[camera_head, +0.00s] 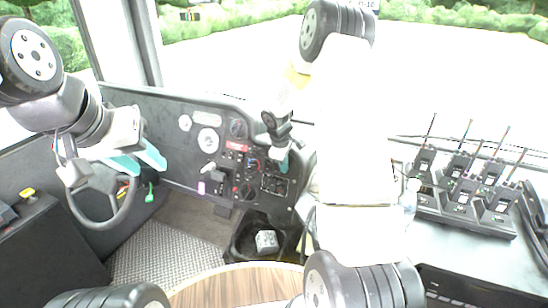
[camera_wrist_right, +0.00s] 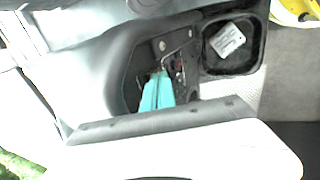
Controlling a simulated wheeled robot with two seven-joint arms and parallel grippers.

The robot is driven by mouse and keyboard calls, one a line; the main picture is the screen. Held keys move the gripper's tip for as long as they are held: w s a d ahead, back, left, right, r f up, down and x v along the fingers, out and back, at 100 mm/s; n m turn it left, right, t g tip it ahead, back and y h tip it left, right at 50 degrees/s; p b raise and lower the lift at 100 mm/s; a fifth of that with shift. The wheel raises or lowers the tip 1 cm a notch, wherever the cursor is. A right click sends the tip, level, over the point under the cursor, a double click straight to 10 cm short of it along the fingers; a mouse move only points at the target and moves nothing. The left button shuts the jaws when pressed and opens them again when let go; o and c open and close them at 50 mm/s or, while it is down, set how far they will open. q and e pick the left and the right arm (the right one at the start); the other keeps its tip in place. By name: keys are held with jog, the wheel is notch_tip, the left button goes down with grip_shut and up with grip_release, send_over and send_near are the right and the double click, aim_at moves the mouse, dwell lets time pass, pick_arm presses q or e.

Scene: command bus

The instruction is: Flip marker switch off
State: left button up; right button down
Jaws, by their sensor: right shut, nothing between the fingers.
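The black dashboard panel (camera_head: 232,185) carries gauges, small switches and a red-lit strip. I cannot tell which of its small switches is the marker switch or how it is set. My right gripper (camera_head: 284,164) is shut and empty, in front of the right part of this panel. In the right wrist view its teal fingers (camera_wrist_right: 158,78) lie together, pointing at the panel's switch area (camera_wrist_right: 178,68). The fingers hide part of that area, and I cannot tell whether they touch it. My left gripper (camera_head: 138,160) is open and empty above the steering wheel (camera_head: 108,222).
A black bin (camera_head: 240,243) with a grey box (camera_head: 266,241) in it stands on the floor below the panel; it also shows in the right wrist view (camera_wrist_right: 206,66). Several radios (camera_head: 462,192) stand in chargers on the right counter. A clear bottle (camera_head: 410,198) stands beside them.

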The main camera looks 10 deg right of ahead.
jog(key=shift+w, duration=0.1)
jog(key=shift+w+d, duration=0.1)
jog(key=shift+d, duration=0.05)
jog(key=shift+r, duration=0.15)
jog(key=shift+r, duration=0.65)
